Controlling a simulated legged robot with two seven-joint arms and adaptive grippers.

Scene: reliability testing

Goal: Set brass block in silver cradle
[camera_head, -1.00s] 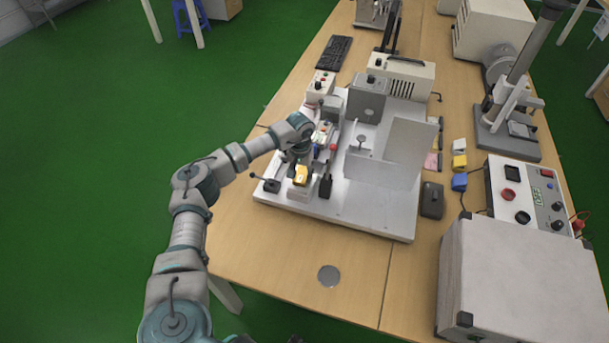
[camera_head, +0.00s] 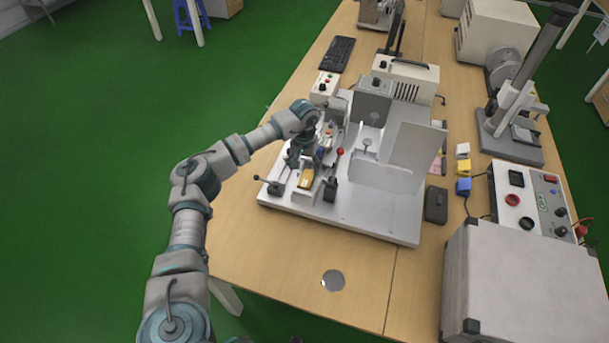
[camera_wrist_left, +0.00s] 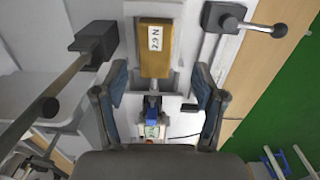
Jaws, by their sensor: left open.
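The brass block (camera_head: 306,179), with a white paper label, sits on the pale silver cradle (camera_head: 301,193) at the front left of the metal plate. In the left wrist view the brass block (camera_wrist_left: 153,66) lies between two dark lever clamps, lined up with the pale mount (camera_wrist_left: 184,50) under it. My left gripper (camera_head: 304,158) is just behind the block. In the wrist view my left gripper (camera_wrist_left: 160,84) is open, its fingers spread on either side of the block's near end and apart from it. My right gripper is not seen.
The dark lever clamps (camera_head: 275,187) and (camera_head: 330,188) flank the block. An upright grey panel (camera_head: 412,151) stands to the right on the plate. A blue connector (camera_wrist_left: 152,108) lies below the block in the wrist view. The front of the wooden table is clear except for a silver disc (camera_head: 333,280).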

